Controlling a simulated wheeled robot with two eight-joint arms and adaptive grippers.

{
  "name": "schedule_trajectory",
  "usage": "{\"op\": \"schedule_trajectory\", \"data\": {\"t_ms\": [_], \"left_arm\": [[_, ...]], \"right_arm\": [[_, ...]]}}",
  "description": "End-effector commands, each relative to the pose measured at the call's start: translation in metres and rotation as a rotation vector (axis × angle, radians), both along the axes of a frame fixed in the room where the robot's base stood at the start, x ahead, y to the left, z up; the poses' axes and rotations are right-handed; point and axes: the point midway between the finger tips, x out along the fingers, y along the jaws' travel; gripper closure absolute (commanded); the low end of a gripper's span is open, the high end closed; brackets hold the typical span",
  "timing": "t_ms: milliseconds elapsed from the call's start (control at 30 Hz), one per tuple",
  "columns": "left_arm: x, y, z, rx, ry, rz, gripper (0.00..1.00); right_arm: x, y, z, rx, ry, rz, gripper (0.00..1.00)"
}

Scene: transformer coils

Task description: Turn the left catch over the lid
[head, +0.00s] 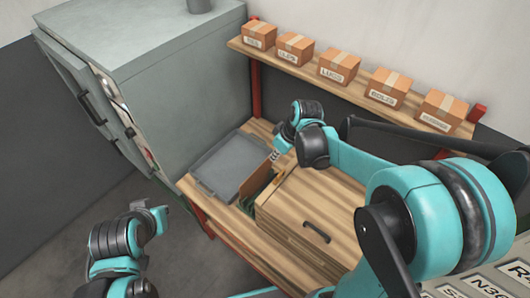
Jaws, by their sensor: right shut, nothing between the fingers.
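A wooden box with a plank lid (335,208) and a dark handle (316,232) sits on the wooden bench. My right arm reaches across from the right. My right gripper (275,156) points down at the far left corner of the lid, with its fingers shut and empty. I cannot make out the left catch; it is too small or hidden around the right gripper. I cannot tell whether the gripper touches the box. My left gripper (158,214) is at the lower left, away from the box, over the floor; its finger opening is unclear.
A grey tray (204,191) lies left of the box, with a brown panel (256,180) and something green (247,204) between them. A grey cabinet (180,80) stands at the left. A shelf (352,90) with several labelled cartons runs behind. Floor at lower left is clear.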

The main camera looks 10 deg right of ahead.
Motion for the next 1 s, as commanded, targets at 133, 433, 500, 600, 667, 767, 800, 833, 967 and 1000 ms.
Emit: {"op": "schedule_trajectory", "data": {"t_ms": [133, 433, 500, 600, 667, 767, 800, 833, 967, 1000], "left_arm": [[0.0, 0.0, 0.004, 0.0, 0.0, 0.0, 1.0], [0.0, 0.0, 0.003, 0.0, 0.0, 0.0, 1.0], [0.0, 0.0, 0.002, 0.0, 0.0, 0.0, 1.0], [0.0, 0.0, 0.001, 0.0, 0.0, 0.0, 1.0], [0.0, 0.0, -0.001, 0.0, 0.0, 0.0, 1.0], [0.0, 0.0, -0.005, 0.0, 0.0, 0.0, 1.0], [0.0, 0.0, -0.006, 0.0, 0.0, 0.0, 1.0], [0.0, 0.0, -0.007, 0.0, 0.0, 0.0, 1.0], [0.0, 0.0, -0.011, 0.0, 0.0, 0.0, 1.0], [0.0, 0.0, -0.012, 0.0, 0.0, 0.0, 1.0]], "right_arm": [[0.003, 0.0, 0.0, 0.002, 0.005, 0.019, 1.0], [0.003, 0.0, -0.001, 0.002, 0.005, 0.017, 1.0], [0.004, 0.001, -0.004, 0.002, 0.005, 0.017, 1.0], [0.007, 0.003, -0.014, 0.001, 0.005, 0.017, 1.0], [0.009, 0.005, -0.023, 0.001, 0.005, 0.017, 1.0], [0.015, 0.009, -0.042, 0.001, 0.005, 0.017, 1.0], [0.017, 0.011, -0.051, 0.001, 0.004, 0.018, 1.0], [0.019, 0.013, -0.057, 0.001, 0.004, 0.018, 1.0], [0.026, 0.018, -0.084, 0.001, 0.004, 0.018, 1.0], [0.028, 0.02, -0.091, 0.001, 0.005, 0.017, 1.0]]}}
